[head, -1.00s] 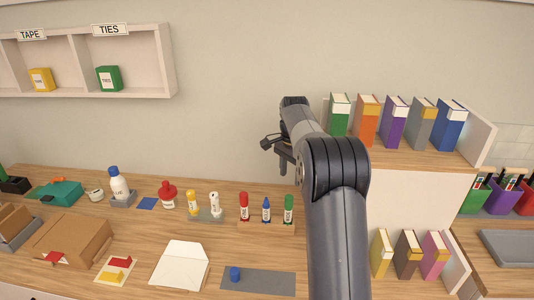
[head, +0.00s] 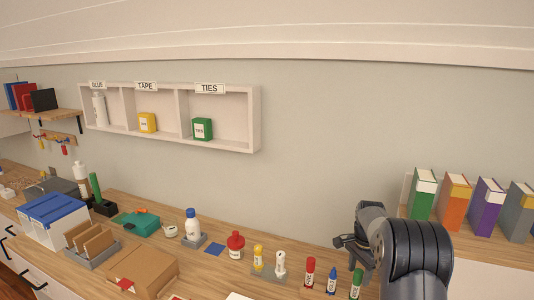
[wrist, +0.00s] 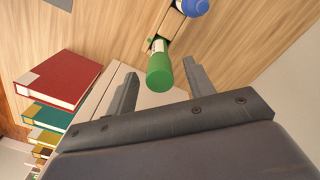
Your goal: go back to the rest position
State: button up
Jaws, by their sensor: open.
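My gripper (head: 347,243) shows at the lower right of the head view, in front of the wall and left of the upright books. In the wrist view its two fingers (wrist: 160,68) are spread apart with nothing held between them. A green marker (wrist: 159,70) appears in the gap between the fingers there, beyond them. In the head view the green marker (head: 356,284) stands on the counter below my gripper, apart from it.
A red marker (head: 309,272) and a blue one (head: 332,280) stand beside the green one. Upright books (head: 454,204) stand on a raised shelf at right. A wall cubby (head: 255,120) hangs at the back. A brown box (head: 143,270) is on the counter. Open wall lies above my arm.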

jog(key=shift+f+b, duration=0.35)
jog(key=shift+f, duration=0.2)
notch_tip(320, 180, up, 10)
jog(key=shift+r+b, duration=0.1)
jog(key=shift+b, duration=0.6)
notch_tip(320, 180, down, 10)
jog(key=shift+f+p, duration=0.2)
jog(key=shift+p, duration=0.7)
notch_tip(320, 180, up, 6)
jog(key=shift+r+p, duration=0.2)
jog(key=shift+p, duration=0.95)
jog(key=shift+r, duration=0.4)
